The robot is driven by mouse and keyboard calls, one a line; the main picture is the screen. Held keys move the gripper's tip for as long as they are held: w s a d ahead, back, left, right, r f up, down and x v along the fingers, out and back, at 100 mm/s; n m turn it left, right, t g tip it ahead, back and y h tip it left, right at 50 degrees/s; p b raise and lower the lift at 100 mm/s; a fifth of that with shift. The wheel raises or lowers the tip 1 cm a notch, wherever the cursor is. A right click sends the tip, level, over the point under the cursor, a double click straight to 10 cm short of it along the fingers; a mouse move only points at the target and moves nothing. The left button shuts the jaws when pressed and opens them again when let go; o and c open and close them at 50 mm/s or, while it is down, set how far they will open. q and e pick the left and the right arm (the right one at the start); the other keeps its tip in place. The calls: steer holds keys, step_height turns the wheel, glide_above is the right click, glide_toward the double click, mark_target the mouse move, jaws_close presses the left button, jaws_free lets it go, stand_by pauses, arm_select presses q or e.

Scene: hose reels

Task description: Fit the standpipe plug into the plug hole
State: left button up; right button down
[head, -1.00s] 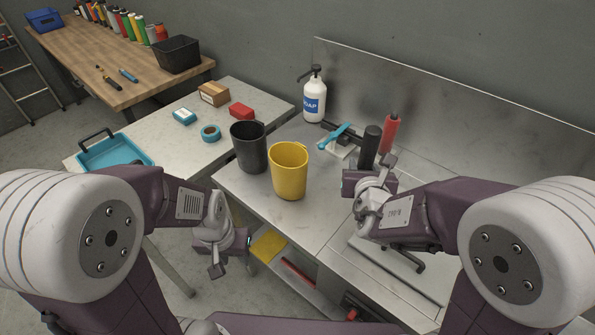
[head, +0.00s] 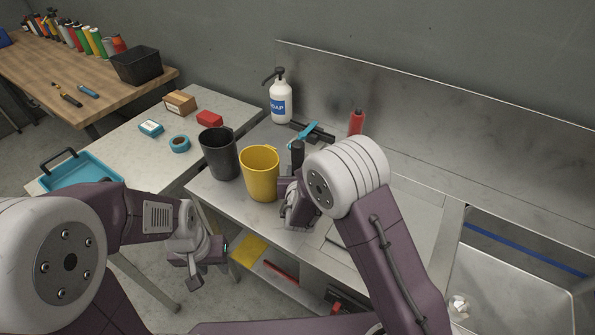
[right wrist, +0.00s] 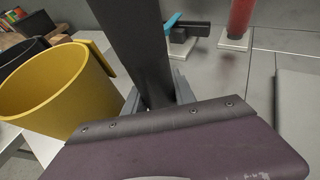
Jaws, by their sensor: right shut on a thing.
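The black standpipe plug (head: 297,152) stands roughly upright in my right gripper (head: 292,184), beside the yellow bucket. In the right wrist view it is a dark post (right wrist: 140,45) between the fingers (right wrist: 157,95); its lower end is hidden. My right gripper is shut on it. My right arm hides part of the bench in the head view. The sink (head: 510,290) is at the right, with a shiny round fitting (head: 459,305) at its near left, probably the plug hole. My left gripper (head: 208,268) hangs empty and apparently open left of the bench.
The yellow bucket (head: 260,175) and black bucket (head: 219,155) stand left of my right gripper. Behind are a soap bottle (head: 281,97), a blue-handled item (head: 303,134) and a red cylinder (head: 357,122). The sink basin looks clear apart from the fitting.

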steer(key=shift+s+r, duration=0.1)
steer(key=shift+r, duration=0.1)
steer(key=shift+f+b, duration=0.25)
steer(key=shift+b, duration=0.05)
steer(key=c, duration=1)
jaws_free()
steer(key=shift+r, duration=0.15)
steer(key=shift+s+r+p, duration=0.1)
steer(key=shift+r+p, duration=0.1)
steer(key=shift+p, duration=0.2)
steer(key=b+v, duration=0.1)
steer(key=v, duration=1)
steer(key=shift+s+a+f, duration=0.1)
steer(key=shift+o, duration=0.2)
steer(key=shift+s, duration=0.3)
steer(key=shift+o, duration=0.2)
